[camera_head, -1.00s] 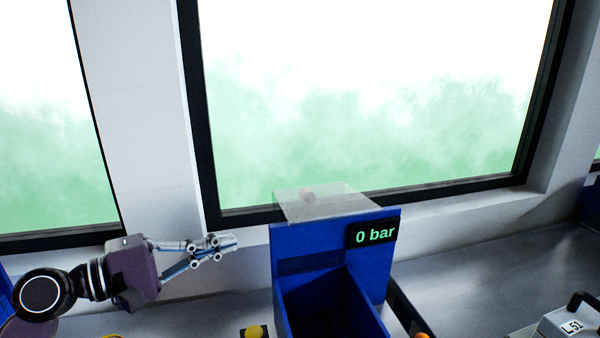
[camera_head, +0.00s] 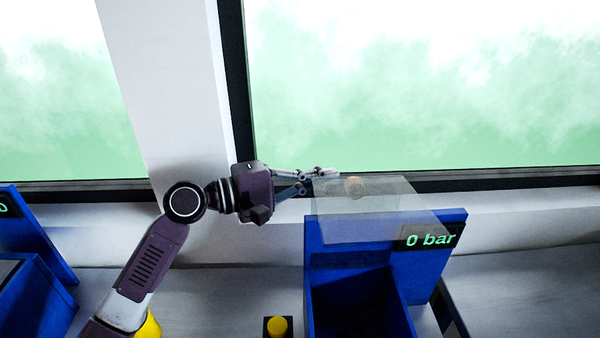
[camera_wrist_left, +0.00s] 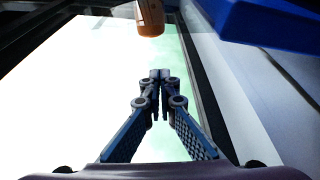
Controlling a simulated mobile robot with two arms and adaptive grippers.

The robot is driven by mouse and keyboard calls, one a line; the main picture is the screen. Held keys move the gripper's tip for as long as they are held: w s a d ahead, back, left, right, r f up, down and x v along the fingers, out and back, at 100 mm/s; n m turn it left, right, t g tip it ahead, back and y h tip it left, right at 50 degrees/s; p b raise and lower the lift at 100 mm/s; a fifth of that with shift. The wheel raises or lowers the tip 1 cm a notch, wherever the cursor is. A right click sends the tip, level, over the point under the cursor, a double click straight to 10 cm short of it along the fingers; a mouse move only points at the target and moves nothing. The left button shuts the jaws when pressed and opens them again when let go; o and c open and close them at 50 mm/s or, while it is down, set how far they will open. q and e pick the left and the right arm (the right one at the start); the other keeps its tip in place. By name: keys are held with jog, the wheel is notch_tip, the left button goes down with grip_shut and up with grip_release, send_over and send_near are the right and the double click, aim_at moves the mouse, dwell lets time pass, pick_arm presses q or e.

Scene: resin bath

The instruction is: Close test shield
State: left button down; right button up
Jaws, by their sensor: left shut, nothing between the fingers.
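The test shield (camera_head: 395,200) is a clear panel at the top of a blue test station (camera_head: 437,258) with a "0 bar" display. It slants forward over the top of the station. A tan knob (camera_head: 354,187) sits near its back left edge; an orange-tan knob (camera_wrist_left: 150,17) shows at the top of the left wrist view. My left gripper (camera_head: 326,173) is shut and empty, its tips just left of the knob. In the left wrist view the fingertips (camera_wrist_left: 160,74) meet, with a gap to the knob. My right gripper is not in view.
A yellow button (camera_head: 277,327) on a black base is left of the station. Another blue station (camera_head: 45,262) stands at the far left. A dark window frame (camera_head: 520,178) and sill run behind the shield. Grey bench shows right of the station.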

aim_at(333, 185)
pick_arm(q)
jog(key=s, duration=0.1)
jog(key=s+p, duration=0.1)
jog(key=s+d+p, duration=0.1)
jog(key=shift+s+r, duration=0.3)
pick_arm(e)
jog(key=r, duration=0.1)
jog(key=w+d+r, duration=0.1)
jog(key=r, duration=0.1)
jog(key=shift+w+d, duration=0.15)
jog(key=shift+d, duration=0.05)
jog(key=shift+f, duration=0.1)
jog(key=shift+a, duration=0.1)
